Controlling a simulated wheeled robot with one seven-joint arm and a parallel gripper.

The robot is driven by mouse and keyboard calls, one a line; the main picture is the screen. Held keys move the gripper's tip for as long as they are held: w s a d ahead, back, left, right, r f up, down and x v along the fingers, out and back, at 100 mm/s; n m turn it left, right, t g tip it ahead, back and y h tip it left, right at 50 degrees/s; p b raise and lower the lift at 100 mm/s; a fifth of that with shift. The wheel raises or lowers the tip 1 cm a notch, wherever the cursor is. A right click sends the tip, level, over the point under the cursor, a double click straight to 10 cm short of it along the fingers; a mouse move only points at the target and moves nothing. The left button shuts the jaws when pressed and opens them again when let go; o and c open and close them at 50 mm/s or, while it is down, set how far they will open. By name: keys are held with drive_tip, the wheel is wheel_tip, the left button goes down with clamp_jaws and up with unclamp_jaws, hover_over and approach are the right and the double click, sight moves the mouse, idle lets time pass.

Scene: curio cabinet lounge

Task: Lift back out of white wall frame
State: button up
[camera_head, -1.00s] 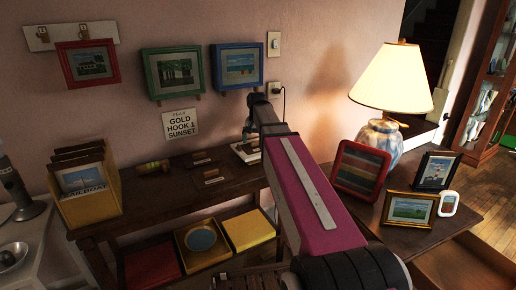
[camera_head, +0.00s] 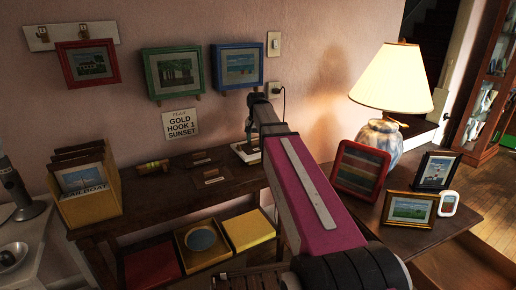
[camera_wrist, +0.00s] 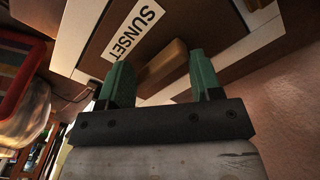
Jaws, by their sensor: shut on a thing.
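In the wrist view the brown back (camera_wrist: 118,22) shows inside a white frame (camera_wrist: 68,38), with a "SUNSET" label and a raised wooden grip bar. My gripper (camera_wrist: 159,60) has its green fingers on either side of that bar and is shut on it. I cannot tell whether the back sits in the frame or is slightly raised. In the head view the white frame (camera_head: 243,154) lies face down on the dark wooden console, partly hidden by my arm and gripper (camera_head: 250,130).
A card reading "GOLD HOOK 1 SUNSET" (camera_head: 181,123) is on the wall under red, green and blue frames. Loose brown pieces (camera_head: 209,178) lie left of the white frame. A yellow print box (camera_head: 90,200) stands at the console's left end. A lamp (camera_head: 396,80) and several frames stand right.

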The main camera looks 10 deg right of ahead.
drive_tip(key=shift+r, duration=0.75)
idle(0.3)
drive_tip(key=shift+r, duration=1.6)
